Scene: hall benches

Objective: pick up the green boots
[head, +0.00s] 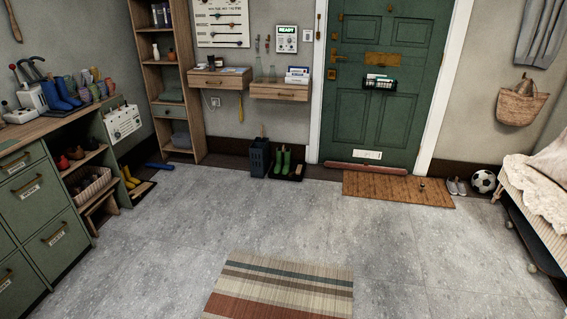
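The green boots (281,161) stand upright side by side against the far wall, left of the green door. They are on a dark tray (297,177), with a small light-coloured item beside them on the right. A dark umbrella stand (259,157) is close on their left. Neither of my grippers shows in the head view, so I cannot see their state.
Open grey floor (190,220) lies before the boots, with a striped rug (283,286) in the foreground. A brown doormat (396,188) lies before the door. Wall drawers (281,91) hang above the boots. Green cabinets (40,210) line the left; a bench (541,215) is right.

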